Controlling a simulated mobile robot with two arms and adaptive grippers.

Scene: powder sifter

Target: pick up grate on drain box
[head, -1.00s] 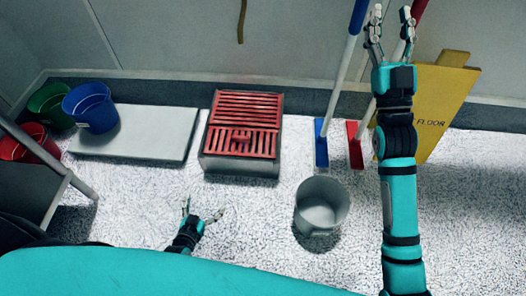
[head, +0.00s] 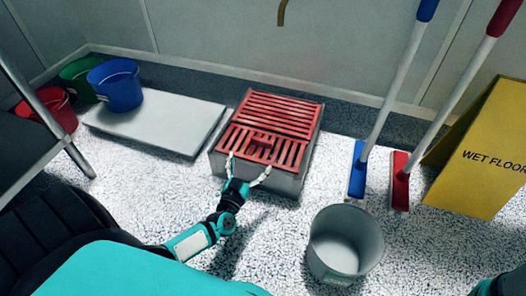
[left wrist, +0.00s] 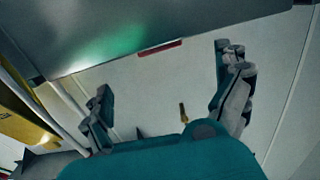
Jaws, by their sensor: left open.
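The red slatted grate (head: 272,117) lies on top of the grey drain box (head: 284,184), with a small raised handle-like part (head: 262,138) on its front half. My left gripper (head: 249,164) is open and empty at the box's front side, its fingers spread near the grate's front edge. I cannot tell whether they touch the box. In the left wrist view, the open fingers (left wrist: 165,102) are below a large grey surface (left wrist: 150,30), likely the box, with a thin red strip (left wrist: 160,48) at its edge. My right gripper is out of view.
A grey bucket (head: 345,245) stands front right of the box. Blue (head: 357,170) and red (head: 400,182) brushes and a yellow wet floor sign (head: 485,150) stand right. A pale slab (head: 165,125) with a blue bucket (head: 113,85) is left. The wall is behind.

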